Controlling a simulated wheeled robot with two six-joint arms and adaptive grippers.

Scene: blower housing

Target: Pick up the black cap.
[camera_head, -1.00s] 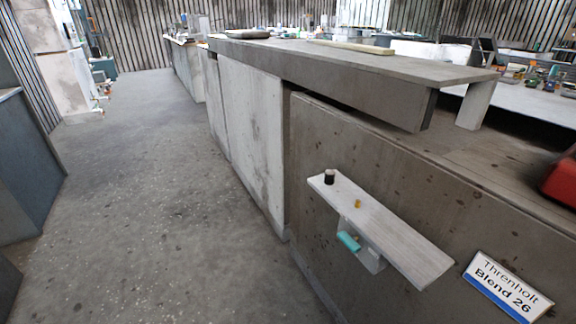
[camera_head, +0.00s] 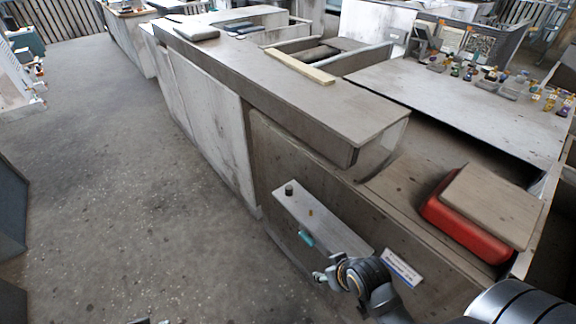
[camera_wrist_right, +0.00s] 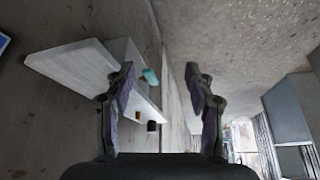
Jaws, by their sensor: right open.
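The black cap (camera_head: 289,190) stands at the far left end of a narrow pale shelf (camera_head: 335,222) on the side of the counter. In the right wrist view the cap (camera_wrist_right: 151,126) shows small, between the fingers in the picture but well beyond them. My right gripper (camera_head: 325,276) is near the shelf's near right end, apart from the cap. In the right wrist view its two fingers (camera_wrist_right: 162,88) are spread with nothing between them. A small dark part at the bottom edge, perhaps my left gripper (camera_head: 152,321), barely shows.
A small yellow piece (camera_head: 310,212) stands on the shelf near the cap. A teal piece (camera_head: 306,238) sits under the shelf's front edge. A sign (camera_head: 402,268) is on the counter side at right. A red box (camera_head: 468,232) lies on the counter.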

